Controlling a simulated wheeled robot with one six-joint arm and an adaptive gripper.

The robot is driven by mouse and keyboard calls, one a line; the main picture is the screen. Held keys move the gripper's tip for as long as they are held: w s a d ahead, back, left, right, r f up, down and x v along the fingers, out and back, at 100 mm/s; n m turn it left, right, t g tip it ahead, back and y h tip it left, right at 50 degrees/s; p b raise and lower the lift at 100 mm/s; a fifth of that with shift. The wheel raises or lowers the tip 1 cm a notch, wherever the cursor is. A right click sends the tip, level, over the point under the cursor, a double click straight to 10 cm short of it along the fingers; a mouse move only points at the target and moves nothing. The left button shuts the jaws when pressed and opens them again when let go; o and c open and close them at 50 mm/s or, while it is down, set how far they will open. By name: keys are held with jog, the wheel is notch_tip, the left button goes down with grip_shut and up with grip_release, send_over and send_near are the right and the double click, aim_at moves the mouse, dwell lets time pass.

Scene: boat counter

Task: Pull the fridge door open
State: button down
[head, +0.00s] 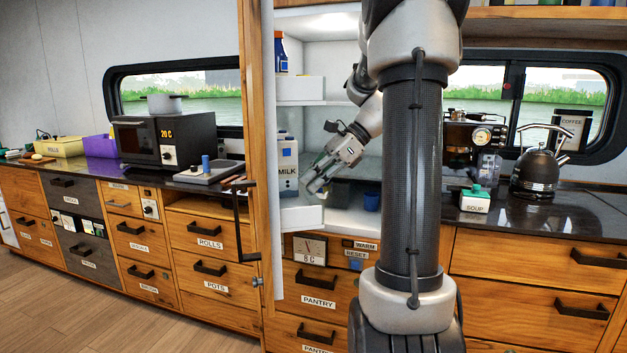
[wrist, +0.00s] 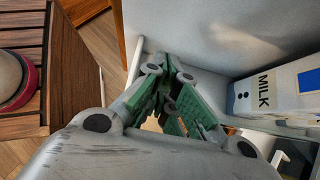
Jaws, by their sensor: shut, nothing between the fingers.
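The fridge door (head: 251,120) stands open in the head view, swung out to the left. Its wooden outer face carries a long black handle (head: 241,215), and its white inner side faces right. My gripper (head: 314,186) is on the inner side of the door, right of the milk carton (head: 287,168), in front of the fridge interior (head: 315,112). It is away from the handle. In the wrist view the green-padded fingers (wrist: 170,72) are closed together with nothing between them, beside a white panel (wrist: 205,35). Whether they touch it I cannot tell.
The milk carton also shows in the wrist view (wrist: 275,92). A blue bottle (head: 281,52) stands on the upper door shelf. Below the fridge is a panel with a dial (head: 309,249). Drawers line both sides, and floor (head: 130,310) is clear at left. My arm hides part of the fridge.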

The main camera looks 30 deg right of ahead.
jog(key=x, duration=0.7)
jog(key=shift+a, duration=0.1)
jog(key=shift+w+a, duration=0.1)
jog(key=shift+a, duration=0.7)
jog(key=w+a+m+t+h, duration=0.1)
jog(key=w+a+m, duration=0.1)
jog(key=w+a, duration=0.5)
jog(key=w+a+m+t+h, duration=0.1)
jog(key=w+a, duration=0.6)
jog(key=a, duration=1)
jog(key=shift+w+a+m+t, duration=0.2)
jog(key=shift+a+m+t, duration=0.25)
jog(key=shift+m, duration=0.25)
